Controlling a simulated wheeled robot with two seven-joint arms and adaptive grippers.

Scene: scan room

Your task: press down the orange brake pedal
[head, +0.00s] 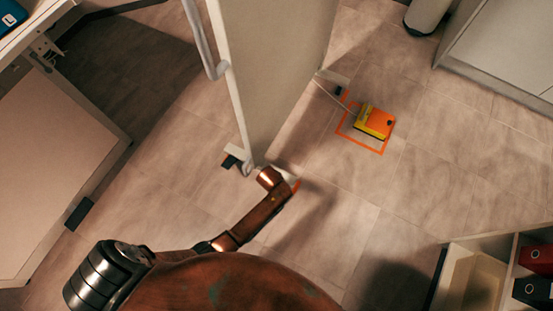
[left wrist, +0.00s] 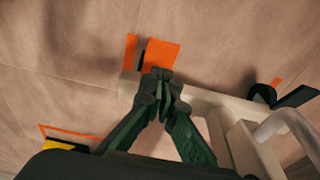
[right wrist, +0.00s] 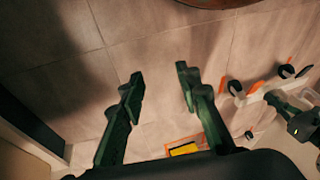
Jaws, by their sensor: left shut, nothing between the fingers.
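An orange plate-like pedal (left wrist: 163,52) shows at the end of a white leg in the left wrist view. In the head view an orange sliver (head: 296,186) shows there, mostly hidden by my left arm. My left gripper (left wrist: 163,76) is shut and empty, its fingertips at the near edge of the orange plate in the picture. I cannot tell whether they touch. A yellow and orange foot unit (head: 374,122) sits on the floor inside an orange outline, away from my grippers. My right gripper (right wrist: 160,74) is open and empty above the floor.
A tall pale panel (head: 278,65) stands on white legs with casters (right wrist: 236,88) and small orange parts. A cable runs from the foot unit. A shelf with binders (head: 535,258) is at the lower right, a cabinet (head: 505,45) at the upper right. Floor between is clear.

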